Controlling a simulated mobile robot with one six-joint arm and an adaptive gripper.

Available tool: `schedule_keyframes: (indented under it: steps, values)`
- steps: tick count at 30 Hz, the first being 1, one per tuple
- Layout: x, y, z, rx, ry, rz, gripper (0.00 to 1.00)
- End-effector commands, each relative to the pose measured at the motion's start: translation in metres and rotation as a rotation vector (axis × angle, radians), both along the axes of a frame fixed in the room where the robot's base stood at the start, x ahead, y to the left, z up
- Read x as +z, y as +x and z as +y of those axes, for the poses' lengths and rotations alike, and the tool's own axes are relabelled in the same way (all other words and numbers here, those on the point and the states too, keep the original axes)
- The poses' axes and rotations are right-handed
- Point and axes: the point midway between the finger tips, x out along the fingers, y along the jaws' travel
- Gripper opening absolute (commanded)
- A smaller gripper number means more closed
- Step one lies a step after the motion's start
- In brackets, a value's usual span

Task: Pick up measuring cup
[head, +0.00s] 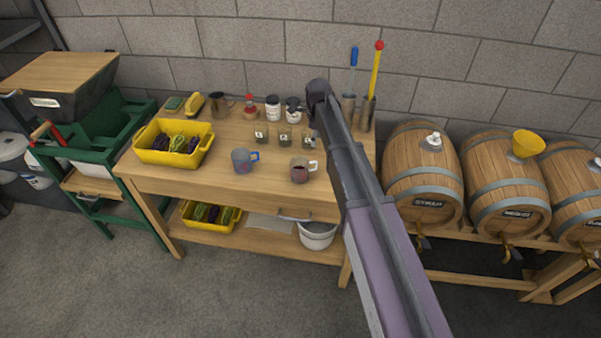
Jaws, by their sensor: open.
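A clear grey-blue cup with a blue handle and a reddish mark (242,161) stands upright near the front middle of the wooden workbench (220,179); it looks like the measuring cup. To its right, a second cup with a pale handle and dark red contents (300,172) stands close to the front edge. My gripper (303,112) is over the back right of the bench, behind and right of both cups and apart from them. It is open, small in view and partly hidden by my arm.
Small labelled glasses (284,136) stand behind the cups, with jars (272,108) and a metal mug (220,104) farther back. A yellow crate of grapes (150,155) is at left. Tall holders with tools (366,118) stand at back right. Barrels (424,175) line the right.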

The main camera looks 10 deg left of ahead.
Motion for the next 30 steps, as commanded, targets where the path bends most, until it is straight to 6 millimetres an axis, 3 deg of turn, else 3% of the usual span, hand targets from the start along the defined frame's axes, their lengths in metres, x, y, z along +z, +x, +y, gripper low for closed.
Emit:
schedule_keyframes:
  steps: [30]
  values:
    - [-0.076,0.001,0.0,0.001,0.0,0.0,0.54]
